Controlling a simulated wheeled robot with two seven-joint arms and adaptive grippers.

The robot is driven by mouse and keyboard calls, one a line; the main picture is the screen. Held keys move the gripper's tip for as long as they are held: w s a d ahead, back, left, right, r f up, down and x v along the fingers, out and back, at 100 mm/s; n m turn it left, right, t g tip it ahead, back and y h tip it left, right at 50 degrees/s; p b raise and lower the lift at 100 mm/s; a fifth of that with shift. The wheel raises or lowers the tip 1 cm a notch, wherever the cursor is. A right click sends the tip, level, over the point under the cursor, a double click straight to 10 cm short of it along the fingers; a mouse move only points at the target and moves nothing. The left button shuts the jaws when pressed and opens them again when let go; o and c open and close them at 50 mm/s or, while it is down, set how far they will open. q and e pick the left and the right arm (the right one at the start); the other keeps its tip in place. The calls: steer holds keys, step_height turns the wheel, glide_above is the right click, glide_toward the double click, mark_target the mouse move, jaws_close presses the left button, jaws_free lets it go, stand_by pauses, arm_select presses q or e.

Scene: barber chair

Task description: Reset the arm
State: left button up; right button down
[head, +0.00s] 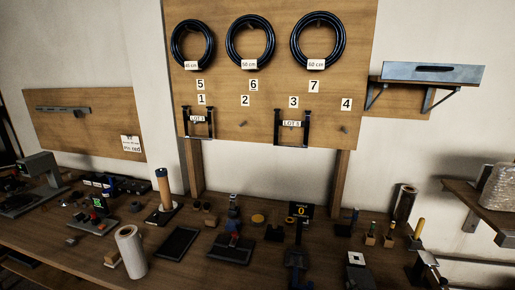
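Neither of my grippers shows in the head view, and no arm of mine can be made out. No barber chair is in view. The view takes in a dark wooden workbench (190,270) crowded with small tools and parts. A small black display reading 0 (301,211) stands at the bench's middle right. A dark upright device (296,256) stands in front of it; its details are too small to tell.
A wooden board (272,75) on the wall carries three black coiled hoses (250,41) and numbered labels. A white roll (131,251) and a dark flat pad (177,243) are on the bench.

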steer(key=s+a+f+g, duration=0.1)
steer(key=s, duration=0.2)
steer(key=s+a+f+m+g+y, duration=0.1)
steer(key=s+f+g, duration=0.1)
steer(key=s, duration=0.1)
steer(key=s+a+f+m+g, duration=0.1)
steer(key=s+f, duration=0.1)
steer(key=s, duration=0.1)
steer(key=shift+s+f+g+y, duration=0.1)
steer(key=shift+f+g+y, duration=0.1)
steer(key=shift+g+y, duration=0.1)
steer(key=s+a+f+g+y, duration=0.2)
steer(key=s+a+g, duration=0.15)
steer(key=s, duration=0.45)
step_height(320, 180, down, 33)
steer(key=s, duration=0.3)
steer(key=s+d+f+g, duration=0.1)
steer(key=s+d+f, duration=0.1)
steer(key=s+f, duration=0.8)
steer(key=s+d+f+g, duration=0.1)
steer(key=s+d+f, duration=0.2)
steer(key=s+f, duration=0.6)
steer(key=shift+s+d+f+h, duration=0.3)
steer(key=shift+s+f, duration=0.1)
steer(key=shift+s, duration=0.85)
